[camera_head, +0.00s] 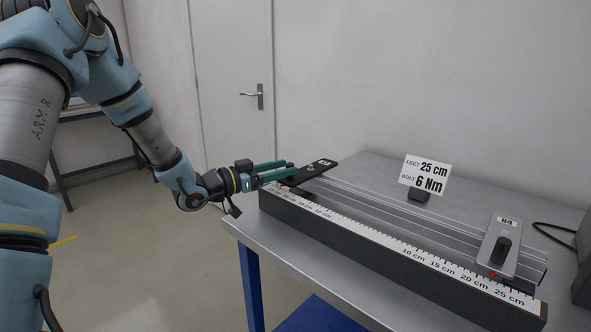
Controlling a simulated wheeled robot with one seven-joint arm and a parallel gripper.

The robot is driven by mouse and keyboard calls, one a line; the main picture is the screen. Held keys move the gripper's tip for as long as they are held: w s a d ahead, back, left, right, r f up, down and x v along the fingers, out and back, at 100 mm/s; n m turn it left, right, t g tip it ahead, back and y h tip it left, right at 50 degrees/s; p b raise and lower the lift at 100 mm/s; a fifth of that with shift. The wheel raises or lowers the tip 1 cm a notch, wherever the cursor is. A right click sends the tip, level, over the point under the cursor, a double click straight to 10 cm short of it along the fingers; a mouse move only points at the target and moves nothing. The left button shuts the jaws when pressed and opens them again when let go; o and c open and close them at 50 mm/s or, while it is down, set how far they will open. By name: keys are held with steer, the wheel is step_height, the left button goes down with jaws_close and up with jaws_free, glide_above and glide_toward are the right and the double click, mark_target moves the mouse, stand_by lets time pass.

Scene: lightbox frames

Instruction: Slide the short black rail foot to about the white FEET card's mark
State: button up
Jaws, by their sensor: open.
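The short black rail foot (322,164) lies across the far left end of the grey metal rail (400,215). It has a small white label and a light round fitting on top. My gripper (293,170) is at its left, with two green fingers apart and their tips at the foot's near left side. I cannot tell whether they touch it. The white FEET card (427,175) stands behind the rail and reads FEET 25 cm, BOLT 6 Nm.
A grey foot (497,252) with a label and black knob sits across the right end, near a red pointer (492,274) between the 20 and 25 cm numbers. The rail between the feet is clear. The grey table (258,235) has a dark box (583,265) at right.

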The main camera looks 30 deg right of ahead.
steer(key=a, duration=0.5)
steer(key=shift+a+b, duration=0.15)
steer(key=shift+b, duration=0.2)
steer(key=w+a+n+t+y, duration=0.1)
steer(key=w+a+f+t+y, duration=0.1)
steer(key=w, duration=0.1)
steer(key=w+a+n+t+y, duration=0.1)
steer(key=w+a, duration=0.1)
steer(key=shift+a+f+n+t+y+p, duration=0.1)
steer(key=shift+f+n+t+y+p, duration=0.2)
steer(key=shift+f+t+p, duration=0.1)
steer(key=w+a+f+n+t+y, duration=0.1)
steer(key=w+a+n+t+y, duration=0.2)
steer(key=a, duration=0.5)
steer(key=w+a+f+n+t+y, duration=0.1)
steer(key=a+n+y, duration=0.2)
steer(key=a+y, duration=0.35)
steer(key=s+a+n+g+y+p, duration=0.25)
steer(key=s+a+n, duration=0.2)
steer(key=a, duration=0.85)
steer(key=s+a+n+g+y, duration=0.2)
steer(key=s+a, duration=0.3)
steer(key=s, duration=0.8)
steer(key=shift+a+r+n+g, duration=0.3)
steer(key=shift+r+n+g, duration=0.1)
steer(key=shift+n+g, duration=0.45)
